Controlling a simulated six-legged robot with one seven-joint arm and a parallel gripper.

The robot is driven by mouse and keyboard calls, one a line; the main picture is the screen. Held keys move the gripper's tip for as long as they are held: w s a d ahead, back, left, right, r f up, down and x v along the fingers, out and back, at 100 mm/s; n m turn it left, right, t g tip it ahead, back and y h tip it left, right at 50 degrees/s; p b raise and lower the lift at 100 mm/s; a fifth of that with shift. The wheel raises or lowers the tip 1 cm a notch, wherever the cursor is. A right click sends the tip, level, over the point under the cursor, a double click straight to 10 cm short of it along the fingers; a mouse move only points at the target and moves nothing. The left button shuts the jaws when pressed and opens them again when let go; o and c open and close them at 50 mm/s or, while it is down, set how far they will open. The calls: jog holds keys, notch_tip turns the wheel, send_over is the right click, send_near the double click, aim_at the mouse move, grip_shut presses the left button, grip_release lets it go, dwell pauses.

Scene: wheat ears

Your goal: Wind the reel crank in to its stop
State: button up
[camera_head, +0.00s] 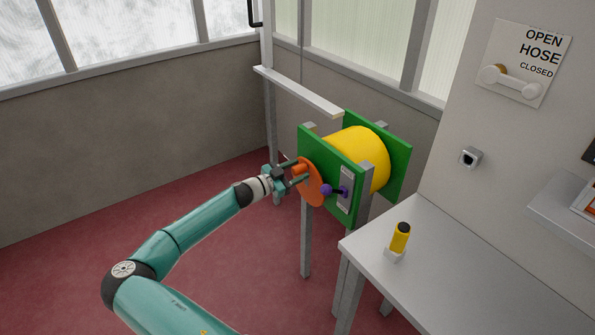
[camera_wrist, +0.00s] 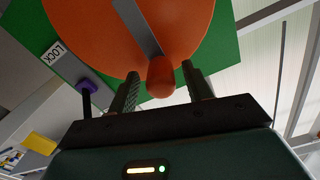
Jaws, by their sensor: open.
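The hose reel has a yellow drum (camera_head: 362,158) between two green side plates (camera_head: 398,139) on grey posts. An orange crank disc (camera_head: 312,185) faces my arm; in the wrist view the disc (camera_wrist: 100,35) carries a grey bar and an orange handle knob (camera_wrist: 161,78). My gripper (camera_head: 297,173) is open at the disc. In the wrist view its two fingers (camera_wrist: 162,85) stand on either side of the knob, with gaps showing. A purple lock knob (camera_head: 327,189) sits beside the disc on a pale plate; it also shows in the wrist view (camera_wrist: 87,87), near a LOCK label.
A grey bench (camera_head: 450,262) stands at the right with a yellow and black nozzle (camera_head: 400,238) on it. A hose valve panel (camera_head: 523,62) with a white lever hangs on the right wall. A white rail (camera_head: 297,90) lies behind the reel. The red floor at left is clear.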

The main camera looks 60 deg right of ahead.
jog(key=v, duration=1.3)
jog(key=shift+a, duration=0.1)
jog(key=shift+f, duration=0.1)
